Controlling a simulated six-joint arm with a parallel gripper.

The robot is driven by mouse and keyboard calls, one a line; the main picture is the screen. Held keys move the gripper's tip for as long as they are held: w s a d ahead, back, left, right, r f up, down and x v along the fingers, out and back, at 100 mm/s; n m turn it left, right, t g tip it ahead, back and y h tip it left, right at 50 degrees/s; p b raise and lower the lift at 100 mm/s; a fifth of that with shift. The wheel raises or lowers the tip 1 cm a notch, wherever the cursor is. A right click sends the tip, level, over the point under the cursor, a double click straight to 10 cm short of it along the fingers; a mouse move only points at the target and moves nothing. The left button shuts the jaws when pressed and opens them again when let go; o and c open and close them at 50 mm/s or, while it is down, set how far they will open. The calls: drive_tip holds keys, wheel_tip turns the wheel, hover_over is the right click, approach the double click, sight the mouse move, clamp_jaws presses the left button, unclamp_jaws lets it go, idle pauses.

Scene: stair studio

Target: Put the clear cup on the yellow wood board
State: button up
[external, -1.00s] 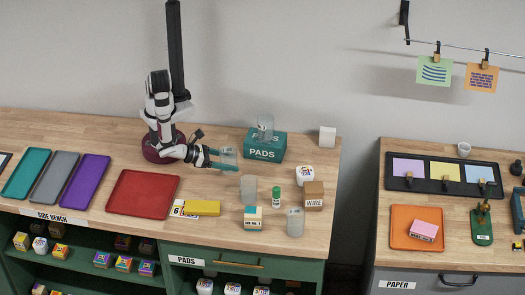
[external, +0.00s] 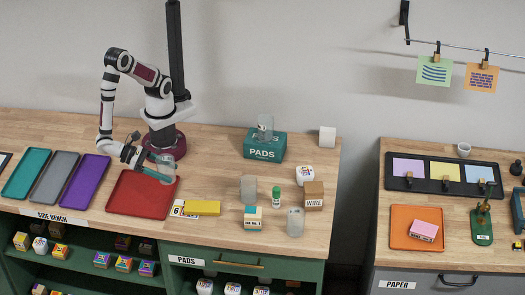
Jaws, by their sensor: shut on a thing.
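My gripper (external: 160,173) is shut on a clear cup (external: 167,162). It holds the cup above the back right corner of the red tray (external: 122,205); the height of the cup is hard to tell. The yellow wood board (external: 203,208) lies on the bench right of the red tray, in front and to the right of my gripper. Its top looks bare. A white card with a number (external: 178,209) is at its left end.
A teal PADS box (external: 264,152) stands at the back with another clear vessel (external: 265,124) on top. Flat trays lie at the left.

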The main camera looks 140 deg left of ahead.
drive_tip(key=x, duration=0.4)
drive_tip(key=f+x, duration=0.1)
drive_tip(key=x, duration=0.3)
drive_tip(key=s+x, duration=0.1)
drive_tip(key=x, duration=0.3)
drive_tip(key=shift+a+f, duration=0.2)
drive_tip(key=shift+f, duration=0.1)
wheel_tip(320, 180, down, 4)
drive_tip(key=shift+a+f, duration=0.1)
